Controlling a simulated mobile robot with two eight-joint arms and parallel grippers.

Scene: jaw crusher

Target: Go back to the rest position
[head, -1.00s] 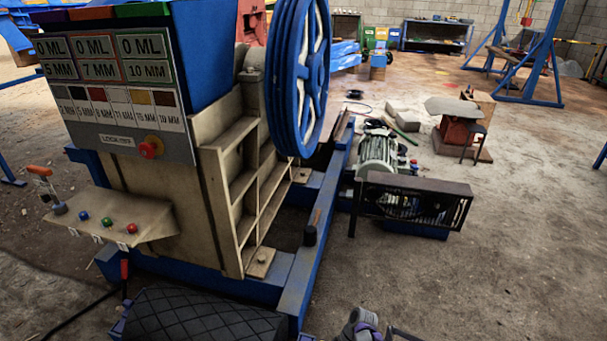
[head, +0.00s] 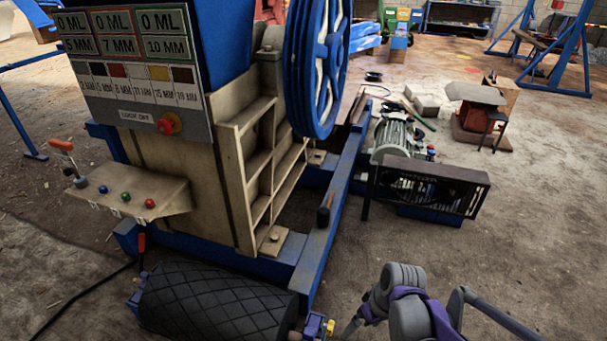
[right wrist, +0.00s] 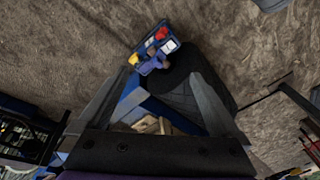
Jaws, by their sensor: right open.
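My right gripper (head: 352,326) shows at the bottom edge of the head view, with my grey and purple arm behind it, just right of the black belt roller. In the right wrist view its two grey fingers (right wrist: 158,82) stand wide apart with nothing held between them. The jaw crusher (head: 180,165), with a beige body and blue frame, stands at the left of the head view. My left gripper is not in view.
The black belt roller (head: 215,302) lies at the crusher's front; its end fitting (right wrist: 152,58) shows beyond my fingers. A control shelf (head: 130,192) carries a lever and coloured buttons. The motor (head: 398,137) and black guard (head: 430,190) stand right.

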